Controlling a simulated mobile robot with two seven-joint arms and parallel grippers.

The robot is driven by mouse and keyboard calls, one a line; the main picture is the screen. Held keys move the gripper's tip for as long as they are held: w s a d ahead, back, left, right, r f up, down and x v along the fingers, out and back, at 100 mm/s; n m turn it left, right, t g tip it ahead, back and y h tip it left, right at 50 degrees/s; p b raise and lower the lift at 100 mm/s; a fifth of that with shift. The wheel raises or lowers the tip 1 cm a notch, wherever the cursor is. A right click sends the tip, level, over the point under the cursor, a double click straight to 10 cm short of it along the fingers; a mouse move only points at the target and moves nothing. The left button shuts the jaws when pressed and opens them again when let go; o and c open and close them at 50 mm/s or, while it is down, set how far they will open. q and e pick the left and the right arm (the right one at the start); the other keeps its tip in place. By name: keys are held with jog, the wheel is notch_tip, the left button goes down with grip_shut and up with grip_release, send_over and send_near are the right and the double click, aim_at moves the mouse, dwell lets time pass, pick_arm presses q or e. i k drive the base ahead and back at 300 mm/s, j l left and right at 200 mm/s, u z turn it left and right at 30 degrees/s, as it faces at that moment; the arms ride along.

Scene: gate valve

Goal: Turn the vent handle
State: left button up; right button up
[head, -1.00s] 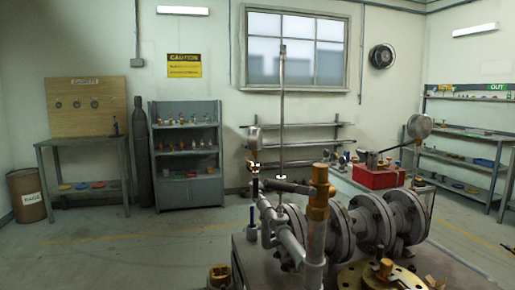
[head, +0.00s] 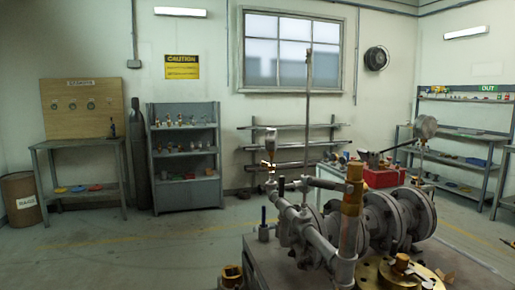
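The grey pipe assembly (head: 384,215) with several bolted flanges sits on a workbench at the lower right of the head view. A short grey bar (head: 325,184) runs sideways behind the brass fitting. It may be the vent handle, but I cannot tell for sure. A thin upright rod (head: 308,120) rises behind this bar. A small fitting with a whitish top and orange base (head: 270,147) stands to the left. Neither of my grippers is in view.
A round grey gauge-like disc (head: 425,127) stands behind the pipes, near a red box (head: 382,178). A brass flange (head: 400,268) lies at the bench front. A blue-topped item (head: 263,224) is at the bench's left edge. The floor (head: 140,250) at left is clear.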

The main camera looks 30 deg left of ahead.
aim_at(282, 185)
jog(key=k+j+z, duration=0.1)
jog(key=j, duration=0.3)
jog(key=k+j, duration=0.3)
jog(key=j+z, duration=0.15)
jog(key=j, duration=0.35)
jog(key=k+j+z, duration=0.1)
jog(key=j, duration=0.4)
jog(key=j+z, duration=0.2)
jog(key=j, duration=0.7)
jog(key=i+j, duration=0.1)
jog(key=j, duration=0.2)
jog(key=i+j+z, duration=0.1)
jog(key=j, duration=0.2)
jog(key=i+j, duration=0.1)
jog(key=j, duration=0.15)
jog(key=i+j+z, duration=0.15)
jog(key=i+j, duration=0.3)
jog(key=j, duration=0.15)
